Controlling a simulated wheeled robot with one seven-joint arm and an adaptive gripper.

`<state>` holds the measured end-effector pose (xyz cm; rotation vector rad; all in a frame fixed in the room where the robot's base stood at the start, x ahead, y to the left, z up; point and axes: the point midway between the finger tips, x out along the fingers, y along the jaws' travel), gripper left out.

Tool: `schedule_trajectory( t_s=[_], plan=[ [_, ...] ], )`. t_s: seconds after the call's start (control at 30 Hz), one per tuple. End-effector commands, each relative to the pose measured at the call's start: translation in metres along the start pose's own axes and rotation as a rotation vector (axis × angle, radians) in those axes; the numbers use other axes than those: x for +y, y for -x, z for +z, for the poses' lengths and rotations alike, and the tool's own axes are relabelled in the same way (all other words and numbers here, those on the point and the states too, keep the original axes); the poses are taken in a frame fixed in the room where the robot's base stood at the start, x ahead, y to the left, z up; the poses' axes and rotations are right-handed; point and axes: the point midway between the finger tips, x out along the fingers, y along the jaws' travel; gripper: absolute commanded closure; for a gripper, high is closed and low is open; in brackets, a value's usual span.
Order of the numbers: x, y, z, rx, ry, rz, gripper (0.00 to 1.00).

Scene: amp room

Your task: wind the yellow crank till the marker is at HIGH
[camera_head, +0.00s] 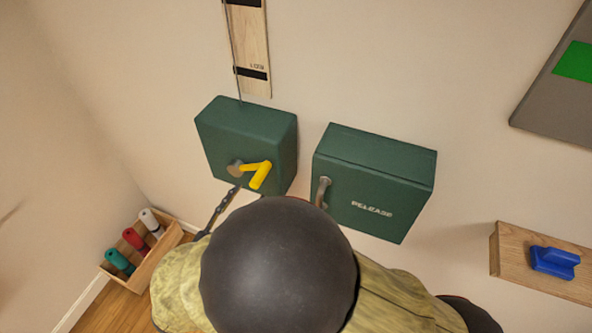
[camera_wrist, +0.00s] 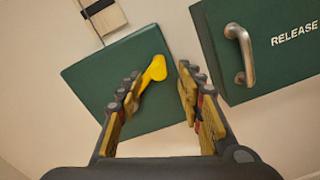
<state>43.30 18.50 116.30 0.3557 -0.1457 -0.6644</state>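The yellow crank (camera_head: 259,174) sticks out from the front of a dark green box (camera_head: 245,125) on the wall. In the wrist view the crank (camera_wrist: 151,72) shows between and beyond my fingers, near the left one. My gripper (camera_wrist: 156,90) is open, with a wide gap between its padded fingers. Whether a finger touches the crank I cannot tell. In the head view only one finger of my gripper shows, left of my arm; my arm hides the rest. A wooden marker board (camera_head: 256,45) with black bands stands above the box, with a cord beside it. No marker is clearly seen; the board's top is cut off.
A second green box (camera_head: 375,180) labelled RELEASE, with a grey handle (camera_head: 322,191), is close on the right. A wooden shelf (camera_head: 510,255) holds a blue object (camera_head: 553,262). A wooden tray (camera_head: 152,258) with coloured rolls stands low left. A grey panel (camera_head: 560,95) hangs upper right.

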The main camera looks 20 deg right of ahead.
Motion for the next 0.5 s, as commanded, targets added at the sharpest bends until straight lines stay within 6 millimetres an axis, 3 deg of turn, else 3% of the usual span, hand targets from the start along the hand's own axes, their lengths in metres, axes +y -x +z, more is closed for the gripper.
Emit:
schedule_trajectory(
  t_s=[0.27,0.5],
  plan=[
    [0.003,-0.001,-0.006,0.024,0.110,0.006,0.63],
    [0.002,-0.028,-0.006,0.022,0.117,0.003,0.63]
  ],
)
